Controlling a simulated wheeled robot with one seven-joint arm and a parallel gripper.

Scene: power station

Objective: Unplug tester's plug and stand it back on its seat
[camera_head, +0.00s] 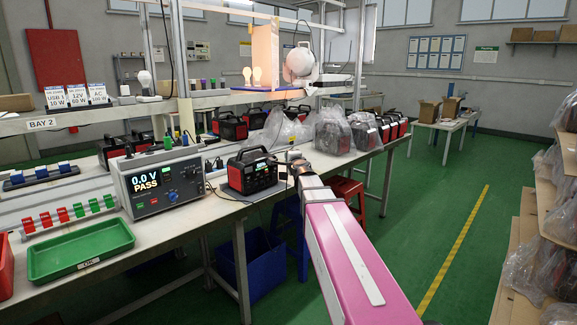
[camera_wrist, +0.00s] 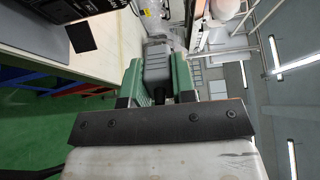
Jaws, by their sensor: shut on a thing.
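The tester (camera_head: 165,186) is a grey box on the bench whose screen reads "0.0 V PASS". Right of it stands a black and red power station (camera_head: 252,172); its dark body shows at the upper left of the wrist view (camera_wrist: 38,18). My gripper (camera_wrist: 157,62) is shut on a grey plug (camera_wrist: 157,72) between its green fingers, with a dark cord at the plug's near end. In the head view the plug is mostly hidden by my arm, just right of the power station. It looks apart from the power station. I cannot make out the plug's seat clearly.
A green tray (camera_head: 80,250) lies at the bench's front left. Several bagged power stations (camera_head: 333,135) stand farther along the bench. A blue bin (camera_head: 247,268) and a red stool (camera_head: 347,190) are below. The aisle floor (camera_head: 440,200) at right is clear.

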